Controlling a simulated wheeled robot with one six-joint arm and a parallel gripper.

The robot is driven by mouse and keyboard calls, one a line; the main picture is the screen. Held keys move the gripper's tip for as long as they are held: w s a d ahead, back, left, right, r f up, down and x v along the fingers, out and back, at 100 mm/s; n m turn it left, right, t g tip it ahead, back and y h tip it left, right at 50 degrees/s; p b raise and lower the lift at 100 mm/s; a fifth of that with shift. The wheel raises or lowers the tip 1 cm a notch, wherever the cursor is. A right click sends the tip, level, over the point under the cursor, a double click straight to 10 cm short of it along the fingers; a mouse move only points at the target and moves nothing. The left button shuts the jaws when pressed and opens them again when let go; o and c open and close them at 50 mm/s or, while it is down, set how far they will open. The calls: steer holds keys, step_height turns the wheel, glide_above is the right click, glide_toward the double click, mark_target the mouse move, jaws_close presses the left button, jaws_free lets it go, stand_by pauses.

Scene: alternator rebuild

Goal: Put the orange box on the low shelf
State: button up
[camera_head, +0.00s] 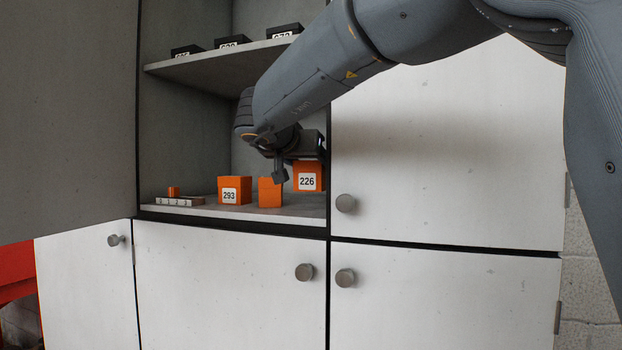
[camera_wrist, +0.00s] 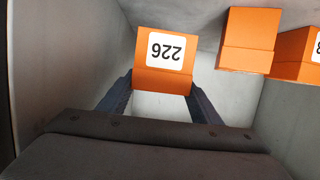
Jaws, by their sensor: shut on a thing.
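The orange box labelled 226 (camera_head: 308,177) is between the fingers of my gripper (camera_head: 293,165). In the wrist view the box (camera_wrist: 164,62) sits between both fingertips, its label upside down, and my gripper (camera_wrist: 161,85) is shut on it. In the head view the box's lower edge appears a little above the low shelf (camera_head: 232,211), at the shelf's right end near the cabinet wall. One finger and part of the box top are hard to make out behind the wrist.
An orange box without a visible label (camera_head: 269,193) stands close left of the held box. An orange box labelled 293 (camera_head: 234,190) and a small grey tray with an orange piece (camera_head: 174,191) are farther left. An upper shelf (camera_head: 215,60) holds several black bins.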

mark_target(308, 175)
step_height(308, 175, down, 3)
steer(key=shift+r, duration=0.1)
steer(key=shift+s+d+f+p, duration=0.1)
steer(key=shift+d+f+p, duration=0.15)
steer(key=shift+f, duration=0.3)
steer(key=shift+f, duration=0.1)
steer(key=o, duration=1.3)
steer(key=shift+c, duration=0.2)
steer(key=shift+s+a, duration=0.1)
steer(key=b+v, duration=0.2)
steer(key=v, duration=1)
